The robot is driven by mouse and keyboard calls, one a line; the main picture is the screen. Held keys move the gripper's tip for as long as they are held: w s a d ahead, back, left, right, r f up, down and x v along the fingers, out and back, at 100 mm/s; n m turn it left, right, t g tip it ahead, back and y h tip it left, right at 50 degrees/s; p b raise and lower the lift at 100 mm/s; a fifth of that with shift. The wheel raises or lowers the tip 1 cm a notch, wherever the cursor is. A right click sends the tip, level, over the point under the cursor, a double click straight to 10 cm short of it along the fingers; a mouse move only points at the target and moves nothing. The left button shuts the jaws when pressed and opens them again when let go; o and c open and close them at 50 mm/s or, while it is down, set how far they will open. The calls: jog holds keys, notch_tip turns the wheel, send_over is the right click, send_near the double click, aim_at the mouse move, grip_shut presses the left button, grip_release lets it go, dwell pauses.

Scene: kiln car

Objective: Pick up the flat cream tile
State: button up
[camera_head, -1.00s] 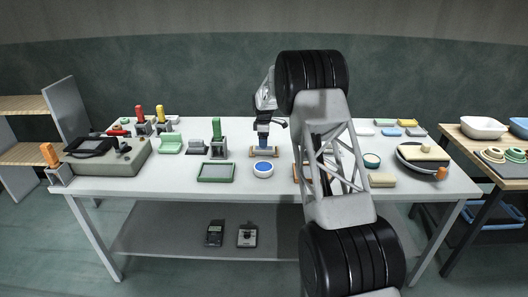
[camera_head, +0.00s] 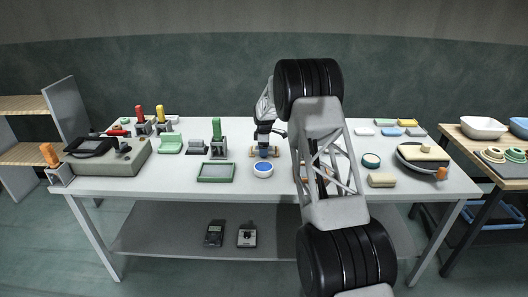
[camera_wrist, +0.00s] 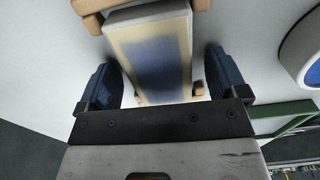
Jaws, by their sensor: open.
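My gripper (camera_head: 264,146) is low over the middle of the white table, above a small wooden holder (camera_head: 252,153). In the wrist view my gripper (camera_wrist: 162,78) is open, with one blue finger on each side of a flat tile (camera_wrist: 182,88). The tile has a cream border and a blue-grey middle. It lies on the wooden holder (camera_wrist: 87,8), whose parts show at its far end and under its edges. Gaps show between the fingers and the tile's sides. In the head view the gripper mostly hides the tile.
A round white dish with blue inside (camera_head: 263,169) stands just in front of the gripper. A green-rimmed tray (camera_head: 216,172) lies to its left. The white table (camera_head: 120,182) is bare at front left.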

dwell(0.4)
jog(key=c, duration=1.2)
jog(key=shift+r, duration=0.25)
jog(key=shift+r, duration=1.65)
jog(key=shift+s+d+r, duration=0.2)
jog(key=shift+s+d, duration=0.3)
jog(key=shift+s, duration=2.1)
jog(key=shift+s+d+r, duration=0.25)
jog(key=shift+s+d, duration=0.2)
jog(key=shift+s, duration=2.2)
jog(key=shift+s+d+r, duration=0.2)
jog(key=shift+s+d, duration=0.3)
jog(key=shift+s, duration=2.1)
